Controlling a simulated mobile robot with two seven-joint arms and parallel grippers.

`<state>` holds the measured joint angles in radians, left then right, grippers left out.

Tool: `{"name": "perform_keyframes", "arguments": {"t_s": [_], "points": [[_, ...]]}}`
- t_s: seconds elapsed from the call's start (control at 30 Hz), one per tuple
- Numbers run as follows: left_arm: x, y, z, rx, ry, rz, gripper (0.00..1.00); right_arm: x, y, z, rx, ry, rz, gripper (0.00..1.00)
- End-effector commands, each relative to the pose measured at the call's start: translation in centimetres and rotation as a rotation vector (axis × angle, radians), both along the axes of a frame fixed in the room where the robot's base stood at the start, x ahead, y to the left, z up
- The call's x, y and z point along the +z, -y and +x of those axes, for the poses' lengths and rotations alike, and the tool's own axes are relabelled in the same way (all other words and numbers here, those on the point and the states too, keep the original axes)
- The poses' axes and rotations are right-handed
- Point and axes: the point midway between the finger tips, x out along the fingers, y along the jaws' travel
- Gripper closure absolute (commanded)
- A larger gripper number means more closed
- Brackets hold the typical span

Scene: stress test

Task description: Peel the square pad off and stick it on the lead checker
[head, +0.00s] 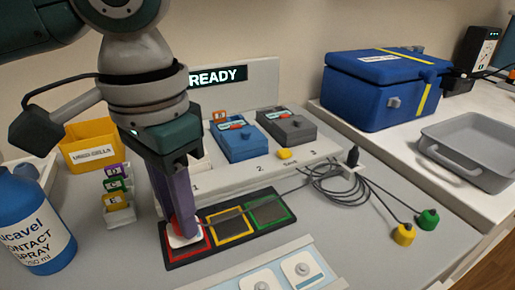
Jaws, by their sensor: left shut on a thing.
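My left gripper (184,222) reaches down over the red-outlined square of a black board (204,258) that also has a yellow-outlined and a green-outlined square. It is shut on a small white pad (186,240) with red at its top, low at the red square. Whether the pad touches the board I cannot tell. A pale backing sheet (282,258) at the front edge carries white pads with grey studs, one (263,282) and another (302,269). My right gripper is not in view.
A READY display (218,76) stands behind a blue unit (236,141) and a grey unit (286,127). Coiled leads (330,184) end in a yellow plug (404,234) and a green plug (428,219). A blue spray bottle (34,225), yellow bin (90,145), blue case (380,90) and grey tray (470,145) surround them.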

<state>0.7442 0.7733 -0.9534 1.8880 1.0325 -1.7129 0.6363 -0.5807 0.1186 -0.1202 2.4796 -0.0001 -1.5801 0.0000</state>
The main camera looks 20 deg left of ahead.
Motion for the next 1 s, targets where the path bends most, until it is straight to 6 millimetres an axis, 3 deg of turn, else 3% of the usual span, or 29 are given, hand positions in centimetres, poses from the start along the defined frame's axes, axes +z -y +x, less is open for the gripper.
{"name": "perform_keyframes", "arguments": {"t_s": [1.0], "points": [[-1.2,0.0,0.0,-0.001,-0.001,0.0,1.0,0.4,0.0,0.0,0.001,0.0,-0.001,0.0]]}}
